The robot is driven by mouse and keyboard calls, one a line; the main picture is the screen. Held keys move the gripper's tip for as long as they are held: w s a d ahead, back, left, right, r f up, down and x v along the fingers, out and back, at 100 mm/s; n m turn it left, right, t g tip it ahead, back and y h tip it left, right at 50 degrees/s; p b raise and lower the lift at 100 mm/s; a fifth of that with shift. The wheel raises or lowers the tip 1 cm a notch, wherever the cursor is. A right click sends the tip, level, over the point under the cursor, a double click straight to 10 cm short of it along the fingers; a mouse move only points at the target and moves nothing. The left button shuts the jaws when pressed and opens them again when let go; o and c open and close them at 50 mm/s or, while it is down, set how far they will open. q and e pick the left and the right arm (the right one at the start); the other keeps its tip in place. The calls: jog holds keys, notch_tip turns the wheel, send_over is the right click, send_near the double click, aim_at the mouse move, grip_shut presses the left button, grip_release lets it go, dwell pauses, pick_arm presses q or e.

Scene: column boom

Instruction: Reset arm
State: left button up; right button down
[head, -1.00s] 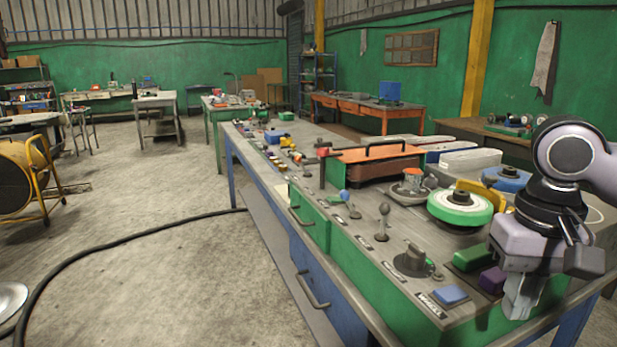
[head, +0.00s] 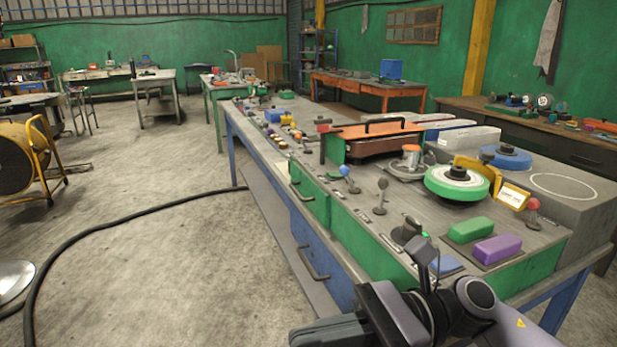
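My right arm comes in from the bottom right in the head view. Its gripper (head: 345,332) is low at the bottom edge, in front of the workbench's near end and apart from the bench controls. The fingers are dark and partly cut off by the frame, so I cannot tell whether they are open or shut. No held object shows. My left arm and gripper are out of view.
The control bench (head: 340,228) carries a black dial (head: 405,231) with a small green spot beside it, a blue pad (head: 446,265), green block (head: 470,229), purple block (head: 497,248), and levers. A cable (head: 120,222) crosses the open floor at left.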

jog(key=w+d+f+m+t+h, duration=0.2)
jog(key=w+d+f+m+t, duration=0.15)
jog(key=m+t, duration=0.6)
jog(key=w+d+f+m+t+h, duration=0.15)
jog(key=f+m+t, duration=0.3)
jog(key=m, duration=0.95)
jog(key=w+d+f+m+t+h, duration=0.2)
jog(key=w+d+f+m+t, duration=0.15)
jog(key=m+t, duration=0.65)
jog(key=s+d+f+m+g+h, duration=0.4)
jog(key=s+f+m, duration=0.3)
jog(key=f+m, duration=0.3)
jog(key=s+d+f+m+g+h, duration=0.4)
jog(key=s+d+f+m+h, duration=0.2)
jog(key=f+m, duration=0.4)
notch_tip(320, 180, down, 4)
jog(key=shift+s+d+f+m+g, duration=0.1)
jog(key=shift+s+d+m+g, duration=0.2)
jog(key=shift+s+d+m, duration=0.15)
jog(key=shift+h, duration=0.25)
